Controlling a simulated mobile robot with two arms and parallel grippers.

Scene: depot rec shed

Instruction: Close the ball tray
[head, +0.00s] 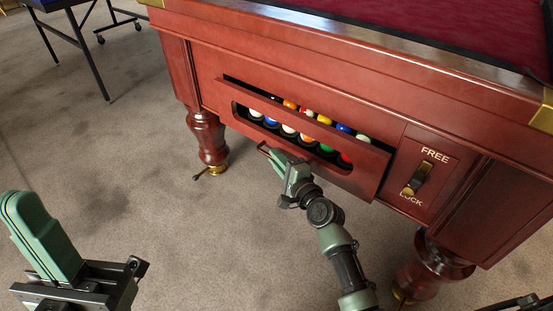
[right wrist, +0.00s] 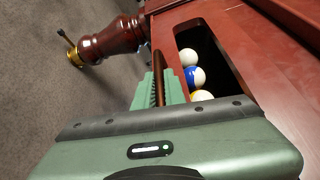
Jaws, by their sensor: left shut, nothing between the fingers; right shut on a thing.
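The ball tray (head: 352,178) is a red-brown wooden drawer in the side of the pool table. It stands partly out, with a dark gap above its front edge. Several coloured balls (head: 289,130) show through its slot and over its top; some also show in the right wrist view (right wrist: 194,76). My right gripper (head: 279,161) is shut on the tray's handle (head: 264,147), a thin brown bar between the green fingers in the right wrist view (right wrist: 158,80). My left gripper (head: 40,235) is shut and empty, above the floor at lower left, away from the tray.
A FREE/LOCK panel with a lever (head: 417,179) is right of the tray. Turned table legs (head: 207,138) stand at both sides, the left one also in the right wrist view (right wrist: 112,38). A blue-topped table (head: 55,5) stands at the back left. Grey carpet between is clear.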

